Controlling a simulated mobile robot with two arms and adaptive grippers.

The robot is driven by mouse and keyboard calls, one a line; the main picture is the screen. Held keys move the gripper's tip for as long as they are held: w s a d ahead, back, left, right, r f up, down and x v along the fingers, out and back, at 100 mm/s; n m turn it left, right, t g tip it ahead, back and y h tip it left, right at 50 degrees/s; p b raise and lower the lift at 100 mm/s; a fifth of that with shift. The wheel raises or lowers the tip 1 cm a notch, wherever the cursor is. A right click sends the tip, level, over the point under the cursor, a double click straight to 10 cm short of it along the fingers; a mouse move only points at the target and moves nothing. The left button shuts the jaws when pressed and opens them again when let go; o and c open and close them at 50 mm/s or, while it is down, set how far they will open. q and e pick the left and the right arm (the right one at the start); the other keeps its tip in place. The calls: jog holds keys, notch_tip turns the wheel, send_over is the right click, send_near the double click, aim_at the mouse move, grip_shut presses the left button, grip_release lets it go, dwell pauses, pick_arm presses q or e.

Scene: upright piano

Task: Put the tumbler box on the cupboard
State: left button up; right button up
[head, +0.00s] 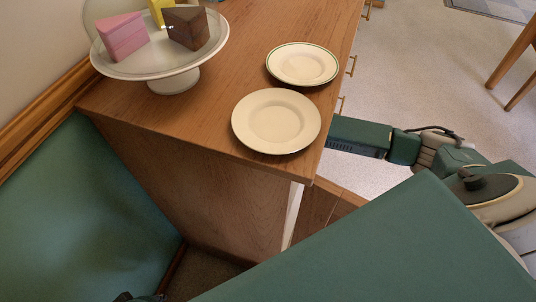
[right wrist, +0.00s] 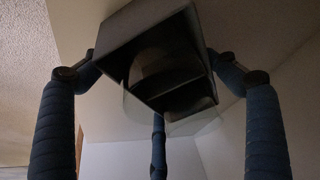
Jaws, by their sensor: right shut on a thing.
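The tumbler box (right wrist: 172,92) shows in the right wrist view as a dark box with an opening or window on the side facing the camera. My right gripper (right wrist: 157,66) is shut on it, with blue-padded fingers on either side and one behind. The cupboard (head: 205,120), with a brown wood top, fills the middle of the head view. My right arm comes in from the right and passes behind the cupboard's right edge, so the right gripper and the box are hidden in the head view. My left gripper is not clearly visible.
Bare top lies left of the plates. A green panel (head: 400,250) fills the foreground.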

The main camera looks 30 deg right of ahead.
jog(key=o, duration=1)
pick_arm(q)
jog(key=shift+s+f, duration=0.1)
pick_arm(e)
jog(key=shift+r, duration=0.2)
jog(key=shift+s+r+p, duration=0.45)
jog(key=shift+s, duration=0.15)
pick_arm(q)
notch_tip(320, 180, down, 8)
jog(key=s+p, duration=0.1)
jog(key=s, duration=0.1)
jog(key=shift+g, duration=0.3)
pick_arm(e)
jog(key=s, duration=1.1)
jog(key=shift+s+a, duration=0.1)
jog(key=shift+a, duration=0.2)
pick_arm(q)
jog(key=shift+a, duration=0.1)
jog(key=shift+r+p, duration=0.2)
jog(key=shift+p, duration=0.1)
